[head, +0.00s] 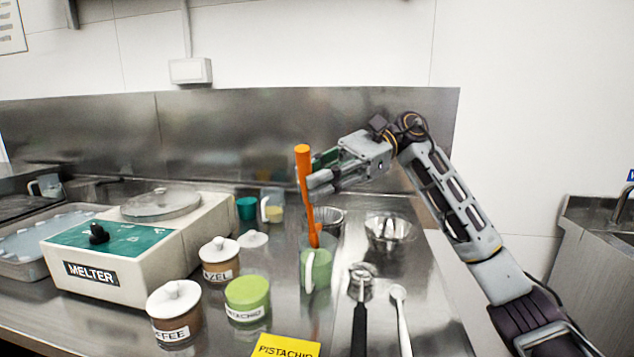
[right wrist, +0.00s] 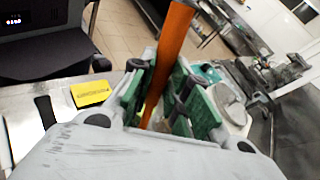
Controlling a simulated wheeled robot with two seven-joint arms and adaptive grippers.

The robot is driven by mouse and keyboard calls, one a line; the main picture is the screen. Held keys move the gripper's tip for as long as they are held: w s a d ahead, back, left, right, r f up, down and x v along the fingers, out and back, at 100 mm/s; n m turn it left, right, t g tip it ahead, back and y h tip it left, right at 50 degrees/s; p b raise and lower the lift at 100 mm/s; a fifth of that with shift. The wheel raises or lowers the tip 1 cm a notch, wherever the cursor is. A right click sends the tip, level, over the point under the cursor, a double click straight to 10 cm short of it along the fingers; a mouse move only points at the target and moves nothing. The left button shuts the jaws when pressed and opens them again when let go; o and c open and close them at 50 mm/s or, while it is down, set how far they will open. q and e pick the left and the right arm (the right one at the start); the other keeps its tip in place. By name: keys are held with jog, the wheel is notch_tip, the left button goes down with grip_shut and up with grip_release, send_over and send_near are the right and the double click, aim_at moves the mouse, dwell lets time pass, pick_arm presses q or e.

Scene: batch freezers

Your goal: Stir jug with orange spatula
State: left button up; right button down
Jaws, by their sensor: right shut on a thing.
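The orange spatula (head: 304,180) stands nearly upright in the head view, its lower end inside the jug. The jug (head: 318,270) is clear with green contents and a pale handle, and stands on the steel counter. My right gripper (head: 313,178) comes in from the right and is shut on the spatula's upper shaft, above the jug. In the right wrist view the orange spatula (right wrist: 170,55) runs between the green-padded fingers. The spatula's lower tip is hidden in the jug. My left gripper is not in view.
The melter (head: 130,245) stands at left. Coffee (head: 174,310), hazel (head: 219,262) and pistachio (head: 247,300) pots stand left of the jug. A metal bowl (head: 388,232), a black-handled tool (head: 360,325) and a white-handled one (head: 401,320) lie to its right. A yellow pistachio card (head: 285,346) lies in front.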

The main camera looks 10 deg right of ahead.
jog(key=shift+s+a+r+p, duration=0.1)
jog(key=shift+s+r+p, duration=0.2)
jog(key=shift+r, duration=0.3)
jog(key=shift+s+a+r+p, duration=0.1)
jog(key=shift+s+r+p, duration=0.15)
jog(key=shift+r, duration=0.3)
jog(key=shift+w, duration=0.1)
dwell(0.5)
jog(key=shift+r+p, duration=1.8)
jog(key=shift+r, duration=0.7)
